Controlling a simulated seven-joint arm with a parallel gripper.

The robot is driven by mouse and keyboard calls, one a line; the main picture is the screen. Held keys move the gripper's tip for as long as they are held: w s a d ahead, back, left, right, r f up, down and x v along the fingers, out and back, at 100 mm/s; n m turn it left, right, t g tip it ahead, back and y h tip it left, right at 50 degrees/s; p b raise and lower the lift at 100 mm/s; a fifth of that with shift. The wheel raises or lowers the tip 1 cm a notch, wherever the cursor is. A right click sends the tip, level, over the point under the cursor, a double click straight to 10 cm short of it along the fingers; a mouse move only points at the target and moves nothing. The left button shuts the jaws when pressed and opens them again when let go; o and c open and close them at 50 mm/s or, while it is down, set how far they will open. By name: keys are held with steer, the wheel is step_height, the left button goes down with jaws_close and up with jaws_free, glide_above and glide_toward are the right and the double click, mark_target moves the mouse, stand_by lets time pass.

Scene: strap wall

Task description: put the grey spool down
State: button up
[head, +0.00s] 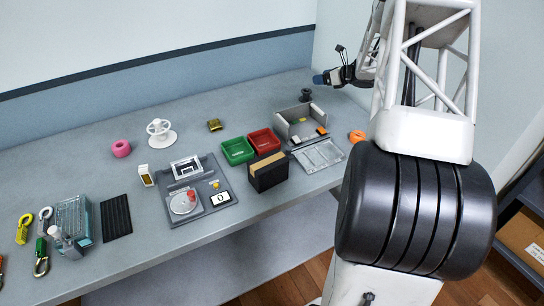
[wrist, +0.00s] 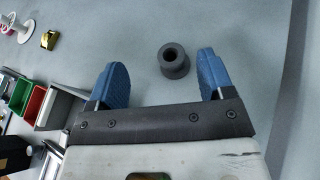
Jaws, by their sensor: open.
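The grey spool (head: 306,95) stands upright on the bench near its back right corner. In the wrist view the spool (wrist: 173,62) shows from above, with a dark hole in its top. My gripper (head: 322,79) is up and to the right of the spool in the head view. In the wrist view my gripper (wrist: 158,75) has its two blue fingers wide apart and empty. The spool lies beyond and between the fingertips in that view, and neither finger appears to touch it.
A grey open box (head: 300,122) stands just in front of the spool. An orange ring (head: 357,136) lies to its right. Red (head: 263,141) and green (head: 237,150) bins and a black file box (head: 268,172) stand to the left.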

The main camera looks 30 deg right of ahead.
steer(key=a+r+m+t+h, duration=0.1)
steer(key=a+r+m+h, duration=0.5)
steer(key=a+r+m, duration=0.6)
steer(key=s+a+r+m+g+h, duration=0.2)
steer(key=s+a+r+m+h, duration=0.1)
steer(key=s+a+r+m, duration=0.7)
steer(key=s+a+f+m+g+y, duration=0.1)
steer(key=s+a+f+m+g, duration=0.1)
steer(key=s+a+m, duration=0.4)
steer(key=s+a+f+m+g+y, duration=0.1)
steer(key=s+a+m, duration=0.5)
steer(key=s+a, duration=0.6)
steer(key=s+a+f+m+g+y, duration=0.1)
steer(key=s+a+f+m+g, duration=0.2)
steer(key=s+a, duration=0.6)
steer(key=s+m+g, duration=0.2)
steer(key=s+m, duration=0.1)
steer(key=s, duration=0.7)
steer(key=shift+f, duration=0.25)
